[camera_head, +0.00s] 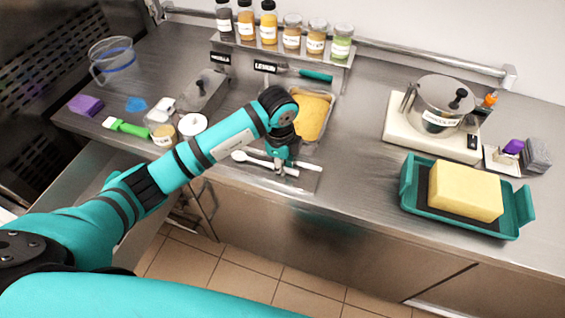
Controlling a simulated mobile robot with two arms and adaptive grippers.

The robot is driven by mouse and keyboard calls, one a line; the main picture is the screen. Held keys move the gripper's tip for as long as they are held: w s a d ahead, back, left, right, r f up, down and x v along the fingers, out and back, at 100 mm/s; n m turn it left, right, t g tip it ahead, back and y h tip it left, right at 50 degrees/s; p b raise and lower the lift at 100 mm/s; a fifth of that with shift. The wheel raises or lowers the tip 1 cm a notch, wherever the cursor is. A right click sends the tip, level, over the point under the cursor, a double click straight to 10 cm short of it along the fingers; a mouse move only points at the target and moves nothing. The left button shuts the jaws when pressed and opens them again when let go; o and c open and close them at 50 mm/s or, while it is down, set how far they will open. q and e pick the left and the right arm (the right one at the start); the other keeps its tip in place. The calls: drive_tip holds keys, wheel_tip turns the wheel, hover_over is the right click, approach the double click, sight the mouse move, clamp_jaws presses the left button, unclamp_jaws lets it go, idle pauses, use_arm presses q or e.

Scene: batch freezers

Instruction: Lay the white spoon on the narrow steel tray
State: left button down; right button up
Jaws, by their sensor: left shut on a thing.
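The white spoon (256,161) is near the front edge of the steel counter, its bowl end to the left. My left gripper (282,168) reaches down from the upper right of my arm and is shut on the spoon's handle. The narrow steel tray (308,181) lies flat under the spoon at the counter's front edge. The spoon is over the tray; I cannot tell whether it touches it. The gripper hides part of the handle. My right gripper is not in view.
A tub of yellow stuff (314,113) stands just behind my gripper. Labelled jars (292,35) line a back shelf. A white scale with a steel pot (440,105) and a teal tray with a yellow block (465,190) stand right. The counter between is clear.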

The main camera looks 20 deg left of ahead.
use_arm(q)
drive_tip(key=shift+f, duration=0.2)
drive_tip(key=c, duration=1.3)
unclamp_jaws()
drive_tip(key=shift+r, duration=0.65)
drive_tip(key=shift+s+a+r+b, duration=0.15)
drive_tip(key=shift+r+b, duration=0.2)
drive_tip(key=shift+r, duration=1.5)
drive_tip(key=shift+s+d+r+b, duration=0.1)
drive_tip(key=shift+r+b, duration=0.3)
drive_tip(key=shift+r, duration=1.45)
drive_tip(key=shift+s+a+r+b, duration=0.15)
drive_tip(key=shift+r+b, duration=0.2)
drive_tip(key=shift+r, duration=1.5)
drive_tip(key=shift+d, duration=0.15)
